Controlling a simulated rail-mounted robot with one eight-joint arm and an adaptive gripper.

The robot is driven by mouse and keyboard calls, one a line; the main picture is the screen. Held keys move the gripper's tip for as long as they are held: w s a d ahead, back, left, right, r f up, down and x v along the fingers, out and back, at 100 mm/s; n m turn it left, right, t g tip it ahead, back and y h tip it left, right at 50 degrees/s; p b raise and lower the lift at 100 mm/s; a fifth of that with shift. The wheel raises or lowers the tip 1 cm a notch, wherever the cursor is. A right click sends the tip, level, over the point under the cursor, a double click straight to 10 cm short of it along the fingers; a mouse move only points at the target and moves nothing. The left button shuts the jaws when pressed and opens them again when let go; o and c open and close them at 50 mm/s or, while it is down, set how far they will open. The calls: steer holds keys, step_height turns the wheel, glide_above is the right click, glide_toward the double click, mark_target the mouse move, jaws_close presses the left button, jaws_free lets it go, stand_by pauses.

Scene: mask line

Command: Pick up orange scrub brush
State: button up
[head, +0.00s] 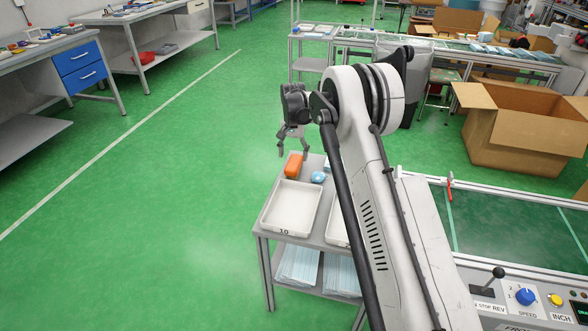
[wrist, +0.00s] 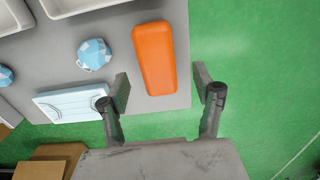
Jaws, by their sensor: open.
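The orange scrub brush (head: 293,165) lies on the grey table near its far left corner, in the head view. In the wrist view the brush (wrist: 154,58) is an orange block with rounded edges, lying near the table edge; no bristles show. My gripper (head: 293,151) is open above the far edge of the table, close to the brush. In the wrist view the two fingers of my gripper (wrist: 163,90) are apart, with the near end of the brush between them in the picture. The fingers hold nothing.
A blue-white crumpled ball (wrist: 95,55) and a stack of light blue masks (wrist: 80,101) lie beside the brush. A white tray (head: 267,208) stands in front of it. A conveyor (head: 495,225) is on the right. Open green floor (head: 170,190) lies to the left.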

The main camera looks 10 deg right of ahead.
mark_target(294, 161)
steer(key=shift+s+d+f+b, duration=0.1)
steer(key=shift+f+b, duration=0.25)
steer(key=shift+f, duration=1.15)
steer(key=shift+s+f+b, duration=0.1)
steer(key=shift+f+b, duration=0.25)
steer(key=shift+f, duration=1.15)
steer(key=c, duration=1.3)
